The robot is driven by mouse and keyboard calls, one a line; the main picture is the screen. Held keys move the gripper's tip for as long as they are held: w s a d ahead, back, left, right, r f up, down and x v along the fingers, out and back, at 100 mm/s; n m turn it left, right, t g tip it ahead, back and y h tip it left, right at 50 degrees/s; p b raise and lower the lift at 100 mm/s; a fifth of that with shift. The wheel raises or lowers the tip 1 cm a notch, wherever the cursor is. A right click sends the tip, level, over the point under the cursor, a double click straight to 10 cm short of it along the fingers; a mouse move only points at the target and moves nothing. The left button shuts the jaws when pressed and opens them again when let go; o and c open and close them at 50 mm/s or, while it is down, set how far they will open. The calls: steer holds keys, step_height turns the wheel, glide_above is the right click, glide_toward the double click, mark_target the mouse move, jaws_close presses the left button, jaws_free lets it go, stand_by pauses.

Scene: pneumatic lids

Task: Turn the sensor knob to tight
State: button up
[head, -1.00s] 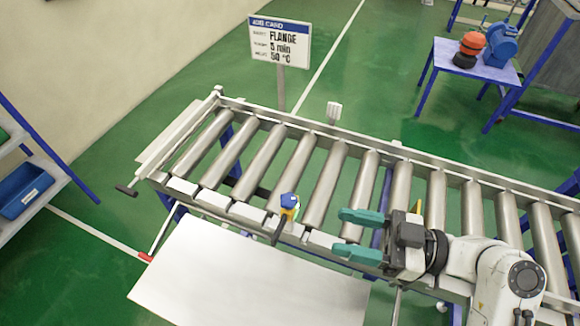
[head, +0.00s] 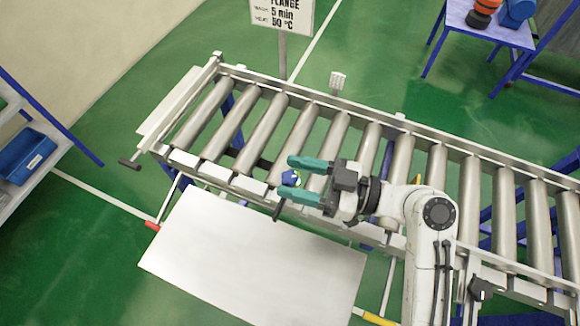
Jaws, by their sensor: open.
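My gripper (head: 298,178) has two teal fingers pointing left.
The roller conveyor (head: 345,148) runs across the view, with a white reflector (head: 338,80) on its far rail. A white panel (head: 250,252) lies in front. A sign (head: 283,14) stands behind. A blue bin (head: 27,153) sits on a left shelf.

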steer(key=shift+x, duration=0.8)
steer(key=shift+c, duration=0.2)
steer(key=c, duration=0.9)
